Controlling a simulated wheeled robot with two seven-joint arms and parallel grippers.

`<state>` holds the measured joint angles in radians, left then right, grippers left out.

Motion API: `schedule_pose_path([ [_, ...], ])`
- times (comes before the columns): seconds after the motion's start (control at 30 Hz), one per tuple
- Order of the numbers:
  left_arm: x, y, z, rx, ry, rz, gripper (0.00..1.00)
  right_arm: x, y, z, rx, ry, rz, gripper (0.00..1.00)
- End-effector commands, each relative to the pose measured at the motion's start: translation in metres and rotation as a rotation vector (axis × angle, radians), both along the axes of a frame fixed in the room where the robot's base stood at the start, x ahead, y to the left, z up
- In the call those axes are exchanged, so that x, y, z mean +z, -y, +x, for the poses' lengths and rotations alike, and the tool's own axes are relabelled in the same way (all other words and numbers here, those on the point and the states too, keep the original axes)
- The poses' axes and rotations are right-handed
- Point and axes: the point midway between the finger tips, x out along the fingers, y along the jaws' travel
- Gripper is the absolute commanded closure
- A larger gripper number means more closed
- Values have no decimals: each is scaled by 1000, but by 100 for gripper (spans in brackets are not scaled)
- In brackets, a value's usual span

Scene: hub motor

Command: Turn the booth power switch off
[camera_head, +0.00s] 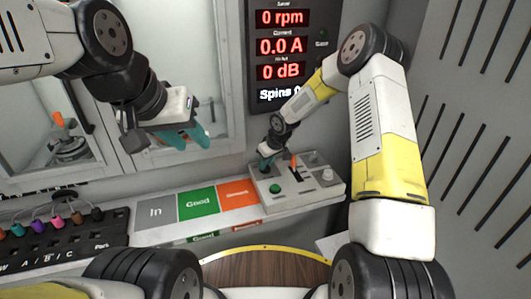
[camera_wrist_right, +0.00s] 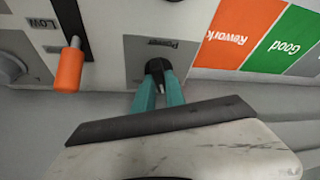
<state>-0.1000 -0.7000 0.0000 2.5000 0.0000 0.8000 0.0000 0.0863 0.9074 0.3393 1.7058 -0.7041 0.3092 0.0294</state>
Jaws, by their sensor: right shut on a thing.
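The power switch is a black knob (camera_wrist_right: 155,66) under the label "Power" on the grey control box (camera_head: 310,197). In the right wrist view, the teal fingers of my right gripper (camera_wrist_right: 160,88) are closed on the knob. In the head view my right gripper (camera_head: 267,161) is at the box's back left corner, and its hand hides most of the knob. I cannot tell which setting the knob points to. My left gripper (camera_head: 190,140) hangs empty with its teal fingers apart, in front of the glass booth door.
An orange lever (camera_wrist_right: 68,66) stands beside the knob. The box also has a green button (camera_head: 275,188). Left of it are the orange Rework (camera_head: 238,195), green Good (camera_head: 197,203) and grey In areas. A lit display (camera_head: 282,45) reads 0 rpm, 0.0 A, 0 dB.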

Motion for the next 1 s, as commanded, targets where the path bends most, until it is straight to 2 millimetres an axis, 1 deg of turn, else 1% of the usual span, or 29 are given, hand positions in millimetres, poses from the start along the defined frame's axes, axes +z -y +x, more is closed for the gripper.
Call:
schedule_pose_path([
  [0.3,0,0,0,0,0,0,64,0,2,2,251,0,1,100],
  [0.5,0,0,0,0,0,0,64,0,2,2,356,1,0,100],
  [0.7,0,0,0,0,0,0,64,0,2,2,414,0,-2,100],
  [1.0,0,0,0,0,0,0,64,0,2,2,435,1,-3,100],
])
